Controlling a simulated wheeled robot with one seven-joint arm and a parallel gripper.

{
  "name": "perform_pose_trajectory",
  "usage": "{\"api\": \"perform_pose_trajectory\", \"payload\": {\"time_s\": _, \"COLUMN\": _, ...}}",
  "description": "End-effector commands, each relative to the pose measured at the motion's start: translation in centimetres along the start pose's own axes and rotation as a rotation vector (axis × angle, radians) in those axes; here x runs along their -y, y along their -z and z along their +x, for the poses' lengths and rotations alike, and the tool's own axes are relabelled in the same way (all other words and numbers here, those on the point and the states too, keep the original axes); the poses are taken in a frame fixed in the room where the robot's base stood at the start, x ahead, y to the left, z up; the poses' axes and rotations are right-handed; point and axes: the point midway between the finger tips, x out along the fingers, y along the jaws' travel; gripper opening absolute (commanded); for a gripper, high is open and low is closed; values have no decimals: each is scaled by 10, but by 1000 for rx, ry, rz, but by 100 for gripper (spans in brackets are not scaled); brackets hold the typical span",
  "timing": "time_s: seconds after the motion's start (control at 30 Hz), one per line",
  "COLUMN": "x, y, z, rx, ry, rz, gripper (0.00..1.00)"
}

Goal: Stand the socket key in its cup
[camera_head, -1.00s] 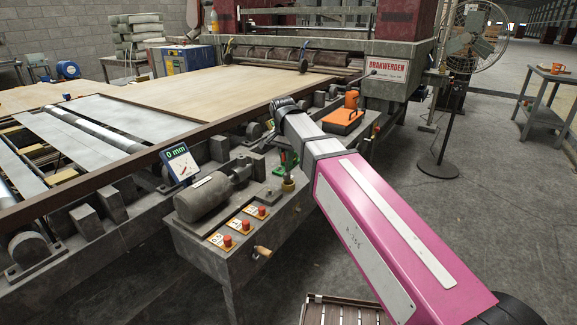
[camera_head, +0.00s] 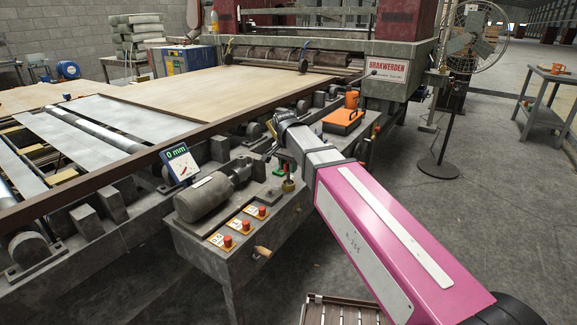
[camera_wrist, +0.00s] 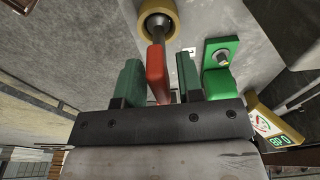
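The socket key has a red grip (camera_wrist: 156,72) and a metal shaft, seen in the wrist view in line with the brass-coloured cup (camera_wrist: 158,12). The shaft end appears inside the cup's ring, but how deep it sits I cannot tell. My gripper (camera_wrist: 160,68) has green fingers on both sides of the red grip. A gap shows at the right finger; the left one looks close to the grip. In the head view the cup (camera_head: 288,186) stands on the machine's side table, and my arm hides much of the key and fingers.
A green bolted bracket (camera_wrist: 220,65) stands right beside the cup. A grey motor (camera_head: 205,197) lies to the left, with red buttons (camera_head: 228,241) in front. A gauge reading 0 mm (camera_head: 180,164) stands behind the motor.

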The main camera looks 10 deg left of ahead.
Motion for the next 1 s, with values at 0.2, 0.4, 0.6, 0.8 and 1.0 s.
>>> {"api": "perform_pose_trajectory", "payload": {"time_s": 0.2, "x": 0, "y": 0, "z": 0, "rx": 0, "ry": 0, "rz": 0, "gripper": 40}}
{"api": "perform_pose_trajectory", "payload": {"time_s": 0.4, "x": 0, "y": 0, "z": -5, "rx": 0, "ry": 0, "rz": 0, "gripper": 40}}
{"api": "perform_pose_trajectory", "payload": {"time_s": 0.6, "x": 0, "y": 0, "z": -31, "rx": -1, "ry": 1, "rz": 0, "gripper": 40}}
{"api": "perform_pose_trajectory", "payload": {"time_s": 0.8, "x": 1, "y": 1, "z": -66, "rx": -2, "ry": 2, "rz": 0, "gripper": 40}}
{"api": "perform_pose_trajectory", "payload": {"time_s": 1.0, "x": 1, "y": 0, "z": -97, "rx": -1, "ry": 1, "rz": 0, "gripper": 40}}
